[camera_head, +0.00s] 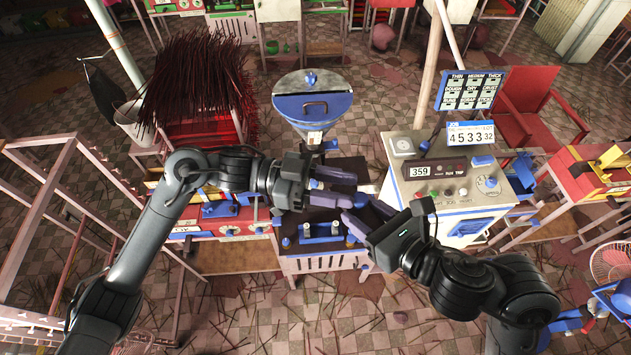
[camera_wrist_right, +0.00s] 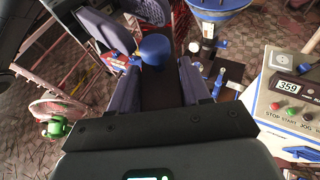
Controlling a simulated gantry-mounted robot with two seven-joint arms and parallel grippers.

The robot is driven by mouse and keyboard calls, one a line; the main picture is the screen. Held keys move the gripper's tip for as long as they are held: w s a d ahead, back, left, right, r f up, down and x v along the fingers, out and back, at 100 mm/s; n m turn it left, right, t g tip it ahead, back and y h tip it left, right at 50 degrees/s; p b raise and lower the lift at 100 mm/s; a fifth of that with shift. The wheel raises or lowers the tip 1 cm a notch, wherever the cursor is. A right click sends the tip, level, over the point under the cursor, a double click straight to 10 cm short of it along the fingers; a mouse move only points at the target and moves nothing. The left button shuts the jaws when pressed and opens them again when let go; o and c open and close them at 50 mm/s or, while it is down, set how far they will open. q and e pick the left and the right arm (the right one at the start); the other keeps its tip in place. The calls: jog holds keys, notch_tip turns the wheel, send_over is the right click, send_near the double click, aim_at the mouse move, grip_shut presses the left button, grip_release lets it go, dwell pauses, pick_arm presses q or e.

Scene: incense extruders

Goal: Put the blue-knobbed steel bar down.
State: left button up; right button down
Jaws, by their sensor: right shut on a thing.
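The blue-knobbed steel bar's round blue knob (camera_wrist_right: 155,48) shows in the right wrist view between the fingers of my right gripper (camera_wrist_right: 157,68). A dark shaft runs below the knob; the rest of the bar is hidden. In the head view, my right gripper (camera_head: 368,216) is shut on the bar, above the right part of the extruder bench, and a blue knob (camera_head: 360,200) shows near its fingertips. My left gripper (camera_head: 350,188) is left of it, its two purple fingers apart with nothing clearly between them.
A bench (camera_head: 318,263) with blue parts stands under both grippers. A blue-rimmed hopper (camera_head: 313,98) is behind it. A control cabinet (camera_head: 437,182) with a display stands close on the right. A bundle of dark red sticks (camera_head: 200,80) stands at the left.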

aim_at(364, 194)
pick_arm(q)
jog(key=shift+s+d, duration=0.2)
jog(key=shift+d, duration=0.95)
jog(key=shift+s+d, duration=0.15)
jog(key=shift+d, duration=0.95)
pick_arm(e)
jog(key=shift+s+a+r+y, duration=0.15)
jog(key=shift+a+y, duration=0.15)
jog(key=shift+a, duration=0.05)
pick_arm(q)
jog(key=shift+c, duration=0.3)
jog(key=shift+w+a, duration=0.15)
jog(key=shift+w, duration=0.1)
grip_shut()
pick_arm(e)
jog(key=shift+s, duration=0.1)
pick_arm(q)
jog(key=shift+r, duration=0.15)
pick_arm(e)
jog(key=c, duration=0.5)
grip_release()
pick_arm(q)
jog(key=shift+s, duration=0.2)
pick_arm(e)
jog(key=shift+o, duration=0.3)
jog(key=shift+d, duration=0.1)
